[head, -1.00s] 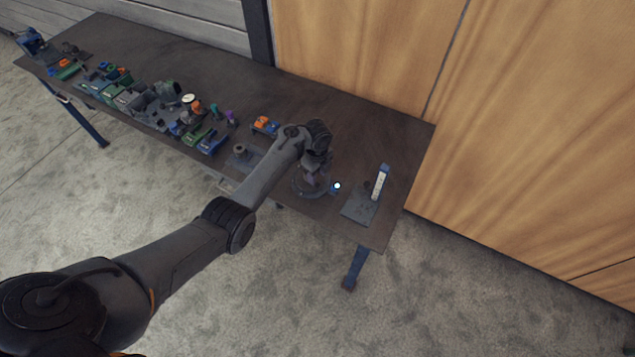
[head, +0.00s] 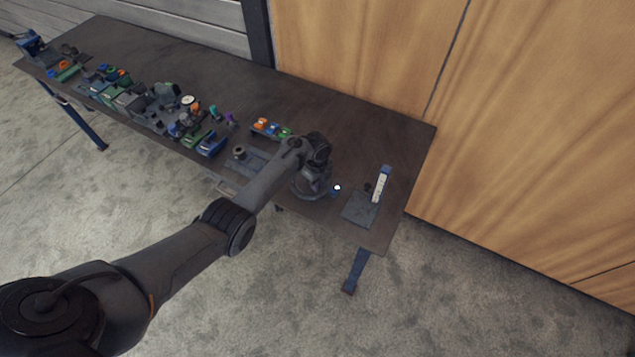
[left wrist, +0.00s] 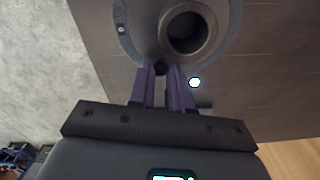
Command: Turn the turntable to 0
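The turntable (head: 312,194) is a round grey disc near the right end of the table, partly hidden by my left arm. In the left wrist view the turntable (left wrist: 228,40) carries a hollow round pipe piece (left wrist: 207,36). A small pale mark (left wrist: 121,30) sits on its rim. My left gripper (left wrist: 161,70) has its two purple fingers at the rim, with a small dark knob (left wrist: 160,67) between the tips. A narrow gap shows between the fingers; whether they press on the knob is unclear. In the head view the left gripper (head: 314,178) is over the turntable. My right gripper is out of view.
A glowing white-blue light (head: 337,188) is right of the turntable. A dark plate with an upright white gauge (head: 381,184) stands further right. A rack of coloured parts (head: 272,129) is behind left. Several bins (head: 130,98) fill the table's left. The back right tabletop is clear.

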